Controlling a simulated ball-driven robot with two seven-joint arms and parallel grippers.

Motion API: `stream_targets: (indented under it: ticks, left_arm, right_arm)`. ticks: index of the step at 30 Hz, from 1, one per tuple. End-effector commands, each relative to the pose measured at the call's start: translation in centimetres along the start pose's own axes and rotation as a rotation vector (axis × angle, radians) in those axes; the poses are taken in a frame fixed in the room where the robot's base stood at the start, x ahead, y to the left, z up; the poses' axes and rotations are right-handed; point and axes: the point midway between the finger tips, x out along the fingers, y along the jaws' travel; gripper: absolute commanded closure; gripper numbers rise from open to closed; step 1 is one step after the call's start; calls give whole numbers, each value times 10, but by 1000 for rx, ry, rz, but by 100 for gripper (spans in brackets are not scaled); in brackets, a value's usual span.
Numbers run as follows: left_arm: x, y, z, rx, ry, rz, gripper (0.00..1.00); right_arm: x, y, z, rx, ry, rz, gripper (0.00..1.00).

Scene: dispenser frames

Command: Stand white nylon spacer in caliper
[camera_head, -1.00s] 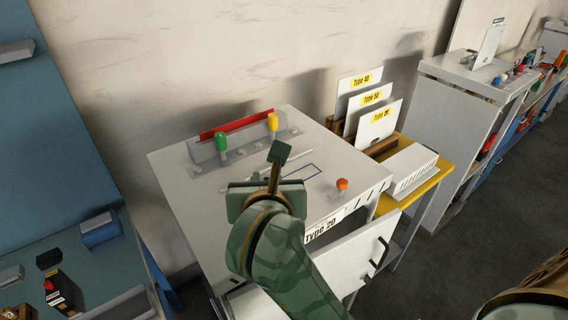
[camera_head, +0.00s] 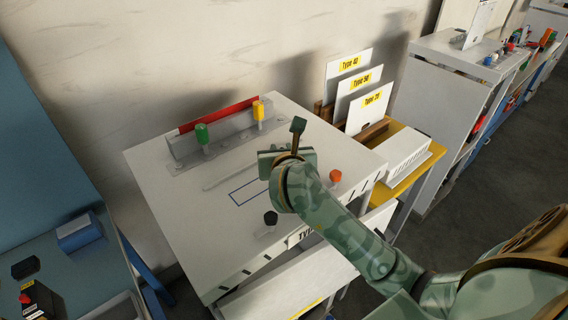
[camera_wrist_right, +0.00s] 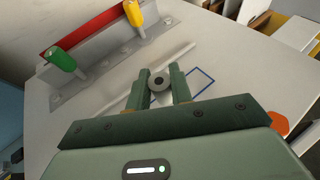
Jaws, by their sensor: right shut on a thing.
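My right gripper (camera_head: 287,159) is above the white workbench top. In the right wrist view its two fingers (camera_wrist_right: 164,86) are shut on a small white ring-like piece with a dark hole, the white nylon spacer (camera_wrist_right: 158,82). The spacer is hidden in the head view. A long, thin light-grey bar, which may be the caliper (camera_head: 229,178), lies on the bench beside a blue outlined rectangle (camera_head: 246,195). The bar also shows beyond the fingers in the right wrist view (camera_wrist_right: 181,54). I cannot make out its jaws. My left gripper is not in view.
A grey rail with a red strip (camera_head: 218,117) stands at the back of the bench, with a green handle (camera_head: 202,134) and a yellow handle (camera_head: 258,111). An orange knob (camera_head: 335,176) and a black knob (camera_head: 271,218) stand nearer the front. Type-labelled cards (camera_head: 371,108) stand at the right.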

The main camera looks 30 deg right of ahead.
Motion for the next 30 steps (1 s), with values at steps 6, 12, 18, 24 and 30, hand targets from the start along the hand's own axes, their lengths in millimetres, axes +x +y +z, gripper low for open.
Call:
stream_targets:
  ticks: [6,12,18,24,30]
  left_arm:
    - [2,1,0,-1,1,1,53]
    - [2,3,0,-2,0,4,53]
    - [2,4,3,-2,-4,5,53]
    - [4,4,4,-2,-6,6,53]
    - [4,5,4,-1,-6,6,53]
  right_arm:
    - [18,-7,-19,-5,3,-2,100]
    - [25,-6,-36,-1,-1,-1,100]
    - [25,-6,-36,0,-1,-1,100]
    - [26,-6,-39,-1,-1,-1,59]
    - [26,-6,-38,-1,-1,-1,57]
